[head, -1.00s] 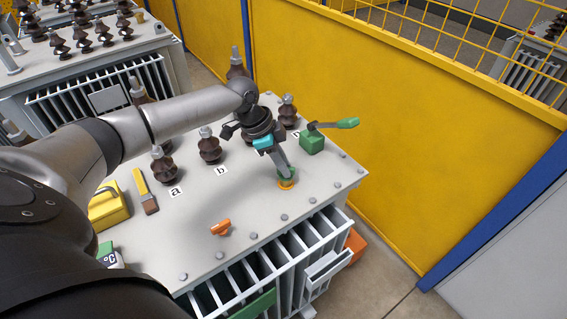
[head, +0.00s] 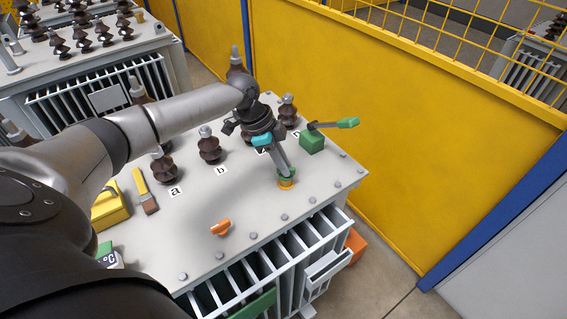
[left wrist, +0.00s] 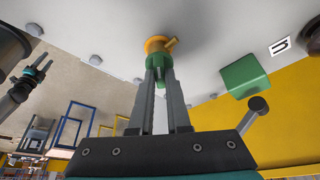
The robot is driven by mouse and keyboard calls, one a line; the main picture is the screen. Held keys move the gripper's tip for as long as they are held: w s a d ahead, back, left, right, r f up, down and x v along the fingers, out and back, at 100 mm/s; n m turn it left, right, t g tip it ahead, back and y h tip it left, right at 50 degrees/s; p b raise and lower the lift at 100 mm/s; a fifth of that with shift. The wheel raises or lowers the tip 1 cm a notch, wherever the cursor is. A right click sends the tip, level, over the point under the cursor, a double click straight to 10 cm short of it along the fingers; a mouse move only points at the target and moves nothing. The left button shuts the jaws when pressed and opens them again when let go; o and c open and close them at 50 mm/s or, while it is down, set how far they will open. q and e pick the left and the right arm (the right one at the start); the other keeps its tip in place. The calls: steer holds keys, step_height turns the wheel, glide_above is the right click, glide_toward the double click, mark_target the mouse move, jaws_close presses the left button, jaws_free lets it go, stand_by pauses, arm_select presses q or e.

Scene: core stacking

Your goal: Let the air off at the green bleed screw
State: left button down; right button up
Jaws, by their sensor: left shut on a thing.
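The green bleed screw (head: 286,172) stands on an orange base (head: 287,184) near the right end of the grey transformer lid. The screw also shows in the left wrist view (left wrist: 158,67), with the orange base (left wrist: 159,44) beyond it and a short orange spout pointing to one side. My left gripper (head: 283,168) reaches down to the screw. Its fingers in the left wrist view (left wrist: 160,78) are shut on the green screw head and partly hide it.
A green block valve with a lever (head: 312,143) stands close behind the screw. Brown bushings (head: 209,146) line the lid. An orange part (head: 220,227), a brush (head: 146,192) and a yellow box (head: 109,206) lie on it. A yellow fence (head: 370,130) stands behind.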

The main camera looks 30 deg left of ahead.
arm_select(q)
steer(key=m, duration=0.2)
steer(key=m+g+b, duration=0.1)
steer(key=m, duration=0.1)
steer(key=shift+w+g+h, duration=0.2)
steer(key=shift+g+h, duration=0.1)
steer(key=m+g+b, duration=0.2)
steer(key=m, duration=0.3)
steer(key=shift+m+b, duration=0.3)
steer(key=shift+b, duration=0.1)
steer(key=shift+w, duration=0.1)
steer(key=c, duration=0.9)
jaws_free()
steer(key=v, duration=0.5)
steer(key=p+v, duration=0.1)
steer(key=v, duration=0.9)
steer(key=shift+w+d+r, duration=0.1)
steer(key=shift+d+r, duration=0.1)
steer(key=shift+r, duration=0.05)
